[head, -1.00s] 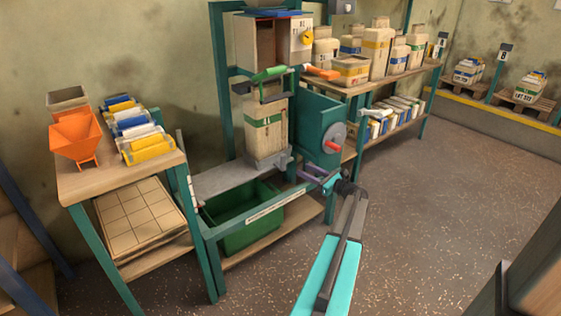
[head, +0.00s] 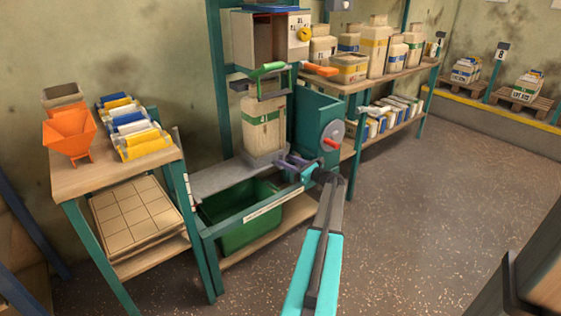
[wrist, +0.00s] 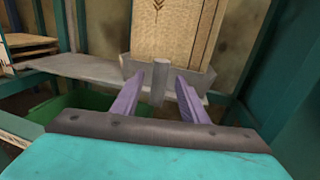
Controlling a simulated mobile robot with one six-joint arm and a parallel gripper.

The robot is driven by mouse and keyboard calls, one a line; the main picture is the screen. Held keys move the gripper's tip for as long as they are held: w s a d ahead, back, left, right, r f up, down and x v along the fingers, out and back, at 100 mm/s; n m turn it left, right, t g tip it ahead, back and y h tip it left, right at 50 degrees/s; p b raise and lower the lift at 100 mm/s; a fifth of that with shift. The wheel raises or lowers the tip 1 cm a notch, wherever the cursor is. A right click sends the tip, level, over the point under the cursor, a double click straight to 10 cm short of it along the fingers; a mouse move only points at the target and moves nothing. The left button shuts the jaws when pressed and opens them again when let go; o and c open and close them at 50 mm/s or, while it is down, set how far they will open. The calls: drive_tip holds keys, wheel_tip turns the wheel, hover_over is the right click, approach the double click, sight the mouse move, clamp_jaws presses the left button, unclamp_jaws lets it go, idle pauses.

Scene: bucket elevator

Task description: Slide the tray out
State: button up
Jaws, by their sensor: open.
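A tall beige container (head: 262,130) with a green band stands upright in a shallow grey tray (head: 262,158) on the machine frame. In the wrist view the tray's grey front wall (wrist: 131,68) shows at the container's foot, with a short upright grey peg (wrist: 160,84) in front of it. My gripper (head: 290,164) is at the tray's right end. Its purple fingers (wrist: 159,80) are open, one on each side of the peg, with visible gaps in the picture. Whether either finger touches the peg cannot be told. In the head view the fingers hide the peg.
A flat grey ledge (head: 222,180) extends left from the tray, above a green bin (head: 240,222). A teal panel with a grey disc and red knob (head: 331,143) stands close right of my gripper. A green handle (head: 267,68) is above the container. The floor at right is clear.

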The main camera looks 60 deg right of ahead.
sight(283, 159)
drive_tip(key=shift+w+d+b, duration=0.15)
drive_tip(key=shift+w+b, duration=0.05)
drive_tip(key=shift+w, duration=0.8)
drive_tip(key=shift+w+d+b, duration=0.1)
drive_tip(key=shift+w+b, duration=0.1)
drive_tip(key=shift+w, duration=0.8)
clamp_jaws()
